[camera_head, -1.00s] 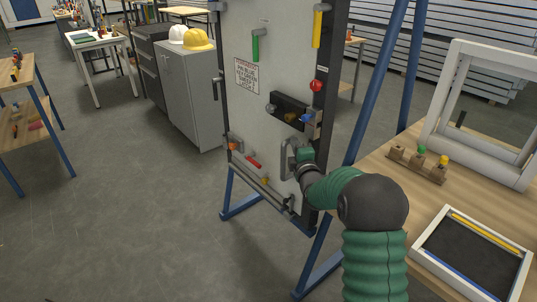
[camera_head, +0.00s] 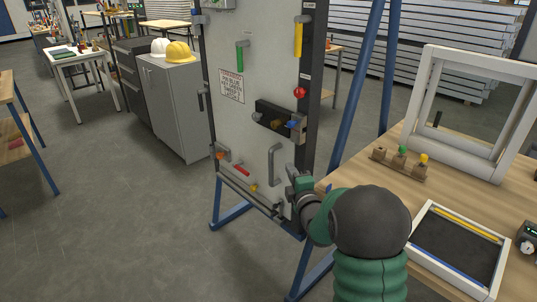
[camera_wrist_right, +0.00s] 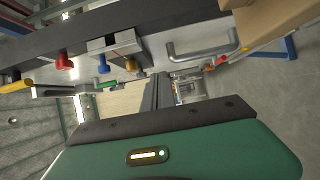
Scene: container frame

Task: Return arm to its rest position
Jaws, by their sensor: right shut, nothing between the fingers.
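My right arm comes in from the lower right in the head view. Its green and black gripper (camera_head: 295,178) is shut and empty beside the panel's right edge, just right of the grey handle (camera_head: 277,165) and apart from it. In the right wrist view the dark fingers (camera_wrist_right: 158,92) are together, and the grey handle (camera_wrist_right: 203,48) shows beyond them at upper right. The upright grey panel (camera_head: 225,120) stands in a blue frame. It carries a green handle (camera_head: 240,56), a yellow handle (camera_head: 298,38) and a red knob (camera_head: 299,92). My left gripper is out of view.
A wooden table (camera_head: 395,192) at right holds a white window frame (camera_head: 415,95), a block with coloured pegs (camera_head: 398,166) and a white-rimmed tray (camera_head: 418,256). A blue post (camera_head: 352,85) stands near my arm.

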